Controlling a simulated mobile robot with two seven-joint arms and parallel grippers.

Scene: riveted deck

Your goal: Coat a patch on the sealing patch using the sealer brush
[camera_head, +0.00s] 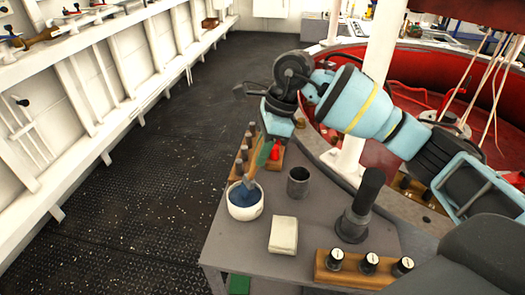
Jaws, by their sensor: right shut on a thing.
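My right gripper (269,137) reaches in from the right above the grey worktop, pointing down. It is shut on the sealer brush (262,157), which has a green and orange-brown handle. The brush slants down to the left, with its lower end at or just above the blue contents of a white bowl (246,211). Whether the bristles touch the blue is too small to tell. A cream, square, flat-topped piece (283,235), perhaps the sealing patch, lies right of and nearer than the bowl; no blue shows on it. My left gripper is not in view.
A grey metal cup (298,182) stands right of the bowl. A dark upright cylinder (354,222) stands further right. A wooden block with black knobs (360,270) lies at the front. A rack with pegs (240,165) is behind the bowl. Open deck (130,220) lies left.

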